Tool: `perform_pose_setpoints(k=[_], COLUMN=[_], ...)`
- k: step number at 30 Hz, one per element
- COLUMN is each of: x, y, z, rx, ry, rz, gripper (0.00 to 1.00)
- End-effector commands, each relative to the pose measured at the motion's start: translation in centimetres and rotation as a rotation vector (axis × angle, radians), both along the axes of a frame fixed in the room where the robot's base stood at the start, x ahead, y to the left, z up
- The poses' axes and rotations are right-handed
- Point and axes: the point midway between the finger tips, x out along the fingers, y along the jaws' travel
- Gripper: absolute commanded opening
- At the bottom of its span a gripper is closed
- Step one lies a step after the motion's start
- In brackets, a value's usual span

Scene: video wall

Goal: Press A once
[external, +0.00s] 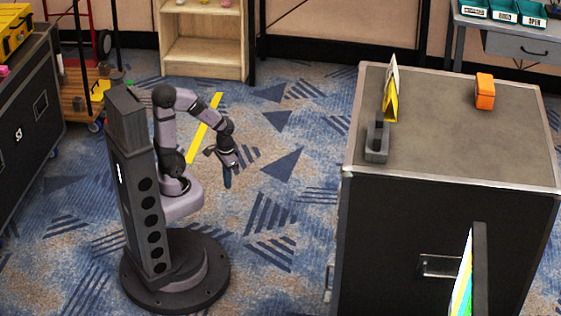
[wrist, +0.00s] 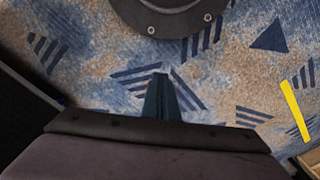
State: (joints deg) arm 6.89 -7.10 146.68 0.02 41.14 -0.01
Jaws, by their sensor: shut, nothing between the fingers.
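My gripper (external: 227,178) hangs in free air over the carpet at the left of the case, pointing down, shut and empty. In the wrist view its fingers (wrist: 160,97) are together above the carpet, with nothing between them. No control marked A can be made out in either view. A small dark grey device (external: 377,144) with an upright part stands on the left side of the case top, well to the right of my gripper. Any lettering on it is too small to read.
The black case (external: 450,150) has a grey top. A yellow folded sign (external: 391,103) and an orange block (external: 484,92) stand on it. A screen edge (external: 480,270) rises in front. A wooden shelf (external: 203,48) stands behind. Carpet (external: 285,195) between my arm and the case is clear.

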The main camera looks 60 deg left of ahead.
Motion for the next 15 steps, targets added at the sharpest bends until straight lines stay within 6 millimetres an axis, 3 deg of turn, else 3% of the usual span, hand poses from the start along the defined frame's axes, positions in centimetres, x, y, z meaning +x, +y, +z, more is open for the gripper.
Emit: perform_pose_setpoints(k=[1,15], x=[-0.3,-5.7], y=[-0.8,-6.3], z=[1.8,8.5], rx=[0.002,0.066], ry=[0.014,0.200], rz=[-0.039,-0.392], gripper=[0.00,0.00])
